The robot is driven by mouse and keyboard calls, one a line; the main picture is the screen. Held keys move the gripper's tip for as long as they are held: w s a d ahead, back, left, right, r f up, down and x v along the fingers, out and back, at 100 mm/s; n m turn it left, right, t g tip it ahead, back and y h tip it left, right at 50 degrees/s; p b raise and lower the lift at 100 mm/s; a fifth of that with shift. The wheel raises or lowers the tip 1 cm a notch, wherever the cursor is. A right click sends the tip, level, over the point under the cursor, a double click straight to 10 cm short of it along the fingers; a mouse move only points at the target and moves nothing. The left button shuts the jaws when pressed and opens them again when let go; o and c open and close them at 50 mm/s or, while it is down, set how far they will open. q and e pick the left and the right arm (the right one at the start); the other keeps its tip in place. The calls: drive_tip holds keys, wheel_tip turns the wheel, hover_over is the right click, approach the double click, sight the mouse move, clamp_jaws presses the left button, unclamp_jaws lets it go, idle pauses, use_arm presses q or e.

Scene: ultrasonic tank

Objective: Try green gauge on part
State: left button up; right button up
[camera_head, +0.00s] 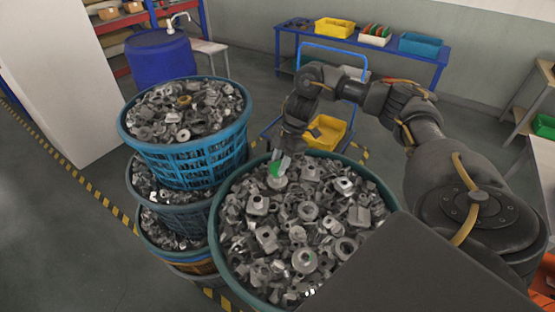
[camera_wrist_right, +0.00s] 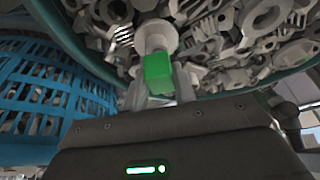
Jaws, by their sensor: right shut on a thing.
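The green gauge (camera_head: 276,168) is a small green block at the far rim of the front basket. My right gripper (camera_head: 284,156) comes down from above and is shut on it. In the right wrist view the gauge (camera_wrist_right: 158,73) sits between the fingertips. A pale round part (camera_wrist_right: 157,36) lies directly beyond the gauge there; I cannot tell whether they touch. In the head view this part (camera_head: 277,183) is just below the gauge, among the heaped metal parts. A second small green mark (camera_head: 307,257) shows on a ring-shaped part nearer me. My left gripper is not in view.
The front basket (camera_head: 219,222) is heaped with grey metal parts. A stack of blue baskets (camera_head: 190,165), also full, stands close on its left. A blue drum (camera_head: 160,60) is behind. A yellow bin (camera_head: 326,131) sits on a blue cart beyond. A blue table (camera_head: 440,58) holds bins.

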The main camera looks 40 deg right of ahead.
drive_tip(key=shift+r+p, duration=0.75)
drive_tip(key=shift+r, duration=0.7)
drive_tip(key=shift+r, duration=2.05)
drive_tip(key=shift+w+f, duration=0.1)
